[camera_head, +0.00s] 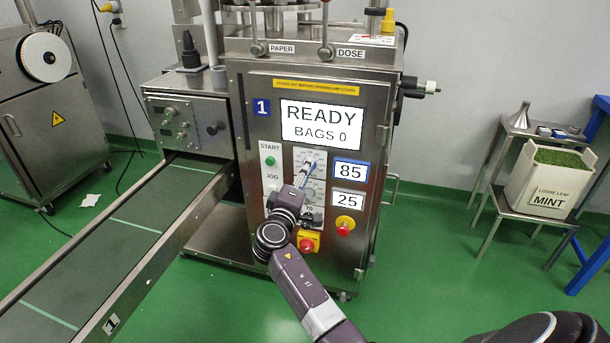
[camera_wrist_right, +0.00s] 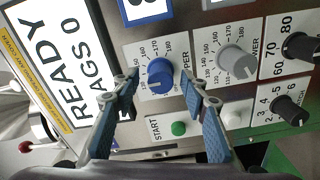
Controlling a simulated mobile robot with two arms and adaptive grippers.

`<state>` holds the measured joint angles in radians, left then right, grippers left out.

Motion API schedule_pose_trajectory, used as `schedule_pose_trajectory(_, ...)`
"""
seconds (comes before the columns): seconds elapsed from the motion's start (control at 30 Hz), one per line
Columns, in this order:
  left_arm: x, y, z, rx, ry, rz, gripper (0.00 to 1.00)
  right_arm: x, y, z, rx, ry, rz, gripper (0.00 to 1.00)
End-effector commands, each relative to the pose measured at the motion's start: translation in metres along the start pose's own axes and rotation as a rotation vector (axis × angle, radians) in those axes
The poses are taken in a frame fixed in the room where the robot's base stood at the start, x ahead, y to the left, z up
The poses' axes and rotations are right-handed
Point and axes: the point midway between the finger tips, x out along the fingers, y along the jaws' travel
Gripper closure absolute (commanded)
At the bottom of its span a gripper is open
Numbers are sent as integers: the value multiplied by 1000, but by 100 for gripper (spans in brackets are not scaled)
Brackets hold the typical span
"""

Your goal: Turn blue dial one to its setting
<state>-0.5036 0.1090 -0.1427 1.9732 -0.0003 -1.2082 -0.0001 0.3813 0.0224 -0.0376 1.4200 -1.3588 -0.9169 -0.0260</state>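The blue dial (camera_wrist_right: 159,76) sits on a white scale plate with printed numbers in the right wrist view. A pale pointer line shows on its face; I cannot read its exact setting. My right gripper (camera_wrist_right: 160,82) is open, with one finger at each side of the dial. Narrow gaps show between fingers and dial, and I cannot tell how far the fingertips reach around it. In the head view my right gripper (camera_head: 308,174) is at the panel of packer one (camera_head: 262,107), and the blue dial is hard to make out there. My left gripper is not in view.
A grey dial (camera_wrist_right: 236,62), black dials (camera_wrist_right: 288,108) and a green start button (camera_wrist_right: 179,128) are close by. The screen (camera_head: 321,125) reads READY, BAGS 0. Displays show 85 (camera_head: 351,171) and 25 (camera_head: 347,200). A red stop button (camera_head: 345,226) is lower right.

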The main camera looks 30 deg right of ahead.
Motion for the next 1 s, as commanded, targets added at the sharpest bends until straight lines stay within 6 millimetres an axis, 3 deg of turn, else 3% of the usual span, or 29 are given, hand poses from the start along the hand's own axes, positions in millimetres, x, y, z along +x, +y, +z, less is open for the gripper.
schedule_pose_trajectory(0.33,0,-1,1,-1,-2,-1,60,-11,-2,0,0,0,-4,60)
schedule_pose_trajectory(0.7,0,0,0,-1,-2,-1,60,-86,-2,0,0,0,-5,60)
schedule_pose_trajectory(1.0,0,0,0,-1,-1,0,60,-119,-1,0,0,0,-1,60)
